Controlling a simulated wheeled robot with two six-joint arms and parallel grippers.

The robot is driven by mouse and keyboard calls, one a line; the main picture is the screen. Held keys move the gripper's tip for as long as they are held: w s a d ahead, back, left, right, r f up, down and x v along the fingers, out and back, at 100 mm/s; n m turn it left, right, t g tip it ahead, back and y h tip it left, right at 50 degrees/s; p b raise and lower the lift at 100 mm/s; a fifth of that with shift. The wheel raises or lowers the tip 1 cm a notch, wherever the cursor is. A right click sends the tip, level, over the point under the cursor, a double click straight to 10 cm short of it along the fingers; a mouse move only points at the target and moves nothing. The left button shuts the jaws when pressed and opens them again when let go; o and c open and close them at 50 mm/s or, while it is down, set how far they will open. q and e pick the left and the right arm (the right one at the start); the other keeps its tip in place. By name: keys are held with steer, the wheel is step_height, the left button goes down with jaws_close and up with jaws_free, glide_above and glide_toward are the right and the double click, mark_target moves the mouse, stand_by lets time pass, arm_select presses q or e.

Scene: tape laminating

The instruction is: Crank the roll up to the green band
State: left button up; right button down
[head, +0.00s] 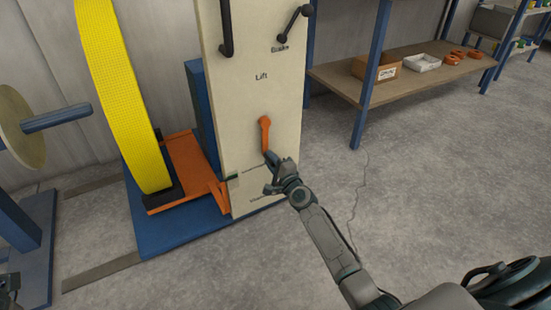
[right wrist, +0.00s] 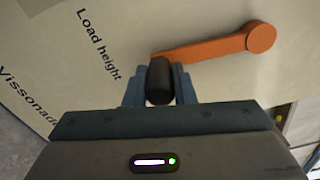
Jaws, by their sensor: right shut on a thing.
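The tall yellow roll (head: 118,95) stands on edge in a black holder on the orange lift cradle (head: 190,165), left of the cream panel (head: 255,90). A small green band (head: 232,176) marks the panel's left edge; the cradle's orange end is close to it, seemingly slightly lower. The orange crank (head: 265,135) points down from its pivot on the panel, under "Lift". My right gripper (head: 270,165) is shut on the crank's black knob (right wrist: 160,80); the orange crank arm (right wrist: 205,47) also shows in the right wrist view. A dark part, perhaps my left gripper (head: 9,285), is cut off at the lower left.
Two black handles (head: 226,30) (head: 295,22) sit higher on the panel, one near "Brake". A blue stand with a round disc (head: 22,125) is at left. A shelf (head: 400,85) with boxes stands behind; floor at right is clear.

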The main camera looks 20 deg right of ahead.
steer(key=shift+s+a+f, duration=0.15)
steer(key=shift+a+f, duration=0.15)
steer(key=shift+a, duration=0.05)
steer(key=c, duration=1.4)
jaws_free()
steer(key=shift+c, duration=0.2)
steer(key=shift+o, duration=1.2)
steer(key=shift+a, duration=0.1)
steer(key=shift+r, duration=0.2)
steer(key=shift+s, duration=0.1)
steer(key=s+d+p, duration=0.1)
steer(key=s+p, duration=0.1)
steer(key=s, duration=0.8)
steer(key=shift+s, duration=0.2)
